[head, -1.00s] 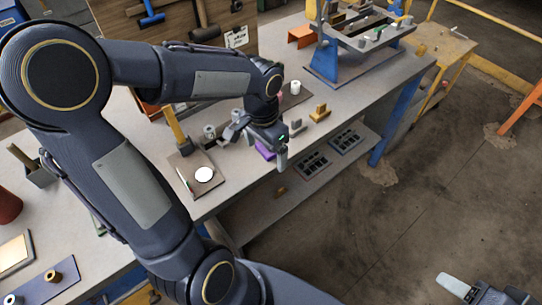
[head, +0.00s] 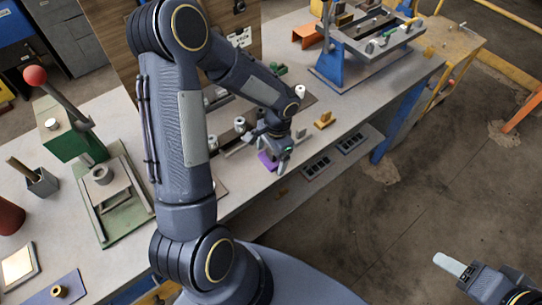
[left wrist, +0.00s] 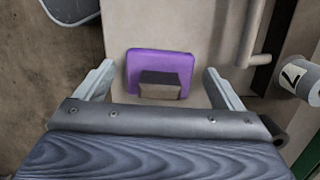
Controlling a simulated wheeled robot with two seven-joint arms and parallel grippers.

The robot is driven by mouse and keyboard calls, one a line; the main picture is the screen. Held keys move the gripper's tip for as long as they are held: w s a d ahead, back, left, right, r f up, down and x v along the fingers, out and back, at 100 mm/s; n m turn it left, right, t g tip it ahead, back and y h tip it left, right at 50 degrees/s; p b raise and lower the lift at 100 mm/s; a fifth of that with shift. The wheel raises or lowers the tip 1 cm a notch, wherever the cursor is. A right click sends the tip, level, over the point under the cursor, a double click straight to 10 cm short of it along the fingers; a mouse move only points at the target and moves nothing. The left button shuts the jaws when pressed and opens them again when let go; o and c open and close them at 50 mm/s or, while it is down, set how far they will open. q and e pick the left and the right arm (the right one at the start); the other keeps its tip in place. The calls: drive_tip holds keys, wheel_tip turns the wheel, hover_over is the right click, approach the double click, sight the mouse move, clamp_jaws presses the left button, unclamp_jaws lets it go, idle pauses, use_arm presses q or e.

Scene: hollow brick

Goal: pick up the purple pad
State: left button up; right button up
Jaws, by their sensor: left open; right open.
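The purple pad (head: 266,161) lies near the front edge of the bench, partly hidden by my left gripper (head: 277,160) in the head view. In the left wrist view the purple pad (left wrist: 160,57) appears as a rounded square with a dark grey block (left wrist: 160,86) on its near part. My left gripper (left wrist: 158,82) is open there, with one finger on each side of the pad and gaps between. Whether the fingertips are level with it I cannot tell. My right gripper (head: 458,268) is at the lower right, over the floor, away from the bench.
A green press (head: 105,180) with a red-knobbed lever and a blue-framed fixture (head: 335,62) stand on the bench. A grey bar (left wrist: 252,32) and a white roll (left wrist: 297,78) lie right of the pad in the wrist view.

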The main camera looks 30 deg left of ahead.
use_arm(q)
drive_tip(key=c, duration=1.1)
drive_tip(key=shift+o, duration=0.2)
drive_tip(key=shift+r, duration=0.45)
drive_tip(key=r, duration=0.2)
drive_tip(key=shift+w+r, duration=0.2)
drive_tip(key=shift+r, duration=0.1)
drive_tip(key=shift+w+a+r+b, duration=0.4)
drive_tip(key=shift+w+a+r, duration=0.5)
drive_tip(key=shift+w+r, duration=0.9)
drive_tip(key=shift+w+a+r+b, duration=0.4)
drive_tip(key=shift+w+a+r, duration=0.7)
drive_tip(key=shift+w, duration=1.25)
drive_tip(key=shift+w+a+r+b, duration=0.4)
drive_tip(key=shift+w+a+r, duration=0.25)
drive_tip(key=shift+w+r, duration=1.3)
drive_tip(key=shift+w+f, duration=0.1)
drive_tip(key=shift+f, duration=0.05)
